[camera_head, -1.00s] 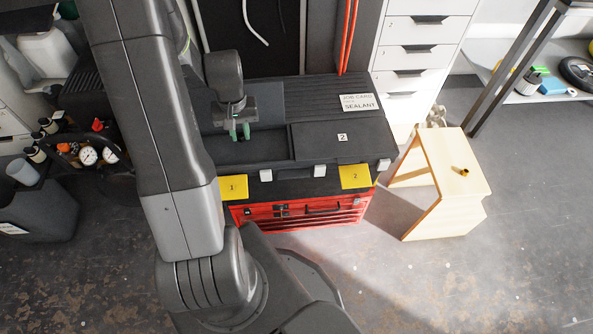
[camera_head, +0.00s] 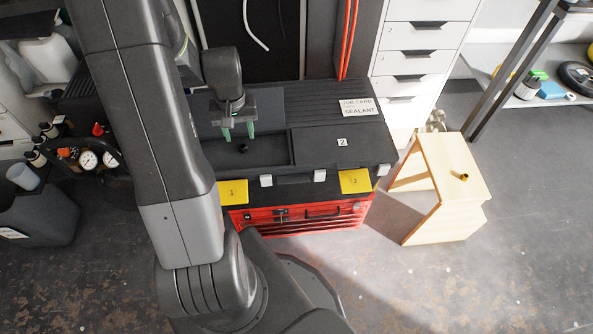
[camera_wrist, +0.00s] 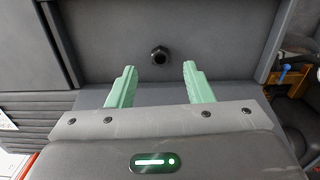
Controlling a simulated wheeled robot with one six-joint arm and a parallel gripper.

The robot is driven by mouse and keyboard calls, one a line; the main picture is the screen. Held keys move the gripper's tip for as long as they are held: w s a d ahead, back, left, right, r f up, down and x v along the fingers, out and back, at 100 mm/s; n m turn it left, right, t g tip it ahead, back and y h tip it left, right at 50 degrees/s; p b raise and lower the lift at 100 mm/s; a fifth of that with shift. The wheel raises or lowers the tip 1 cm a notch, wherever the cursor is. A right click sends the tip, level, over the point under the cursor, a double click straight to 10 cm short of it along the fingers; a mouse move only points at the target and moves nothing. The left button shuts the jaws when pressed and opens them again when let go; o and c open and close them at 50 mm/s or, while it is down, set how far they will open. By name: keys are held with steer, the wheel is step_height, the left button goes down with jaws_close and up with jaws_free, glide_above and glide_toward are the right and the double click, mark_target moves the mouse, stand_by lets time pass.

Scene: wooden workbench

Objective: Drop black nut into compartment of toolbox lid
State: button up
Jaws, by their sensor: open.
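The black nut (camera_head: 243,148) lies on the floor of the open left compartment (camera_head: 272,151) in the toolbox lid (camera_head: 350,111). In the wrist view the nut (camera_wrist: 159,54) sits on the bare dark floor of the compartment, apart from its walls. My gripper (camera_head: 238,133) is open and empty above the nut. Its two green fingers stand wide apart, also in the wrist view (camera_wrist: 160,72), with the nut beyond the tips and touching neither.
A flat cover marked 2 (camera_head: 325,148) closes the right side of the lid. Yellow labels 1 (camera_head: 233,193) and 2 (camera_head: 355,181) hang on the front. A wooden stool (camera_head: 455,165) with a brass fitting (camera_head: 462,175) stands to the right on open floor.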

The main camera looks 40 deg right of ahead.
mark_target(243, 147)
step_height(243, 147, up, 11)
steer(key=p, duration=0.1)
steer(key=shift+p, duration=0.4)
step_height(243, 147, down, 14)
steer(key=b, duration=0.3)
steer(key=shift+f, duration=0.15)
step_height(243, 147, up, 3)
steer(key=shift+r+p, duration=0.1)
steer(key=shift+p, duration=1.15)
steer(key=shift+r+p, duration=0.45)
steer(key=shift+r, duration=0.25)
